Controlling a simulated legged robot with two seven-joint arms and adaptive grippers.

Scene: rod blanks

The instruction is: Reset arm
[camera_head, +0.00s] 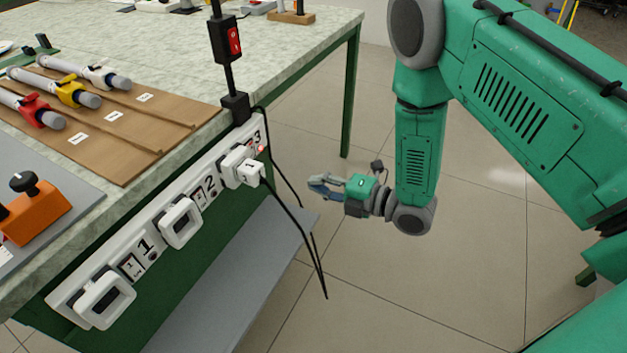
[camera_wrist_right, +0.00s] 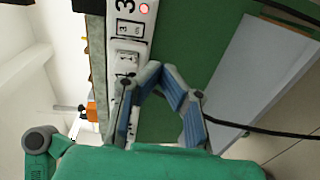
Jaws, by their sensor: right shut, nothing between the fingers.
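My right arm (camera_head: 418,150) hangs down on the right side of the head view, clear of the table. My right gripper (camera_head: 313,186) points left toward the table's front side, over the floor. Its fingers are shut with nothing between them. It is apart from the white power strip (camera_head: 218,190). In the right wrist view the shut fingers (camera_wrist_right: 161,76) show in front of the strip (camera_wrist_right: 143,22) and the green table panel (camera_wrist_right: 185,35). My left gripper is not in view.
A white plug (camera_head: 250,173) sits at socket 3, beside a lit red light; black cables hang from there near my right gripper. The table (camera_head: 185,105) holds wooden boards with clamped rods and an orange device (camera_head: 38,212). The floor right of the table looks clear.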

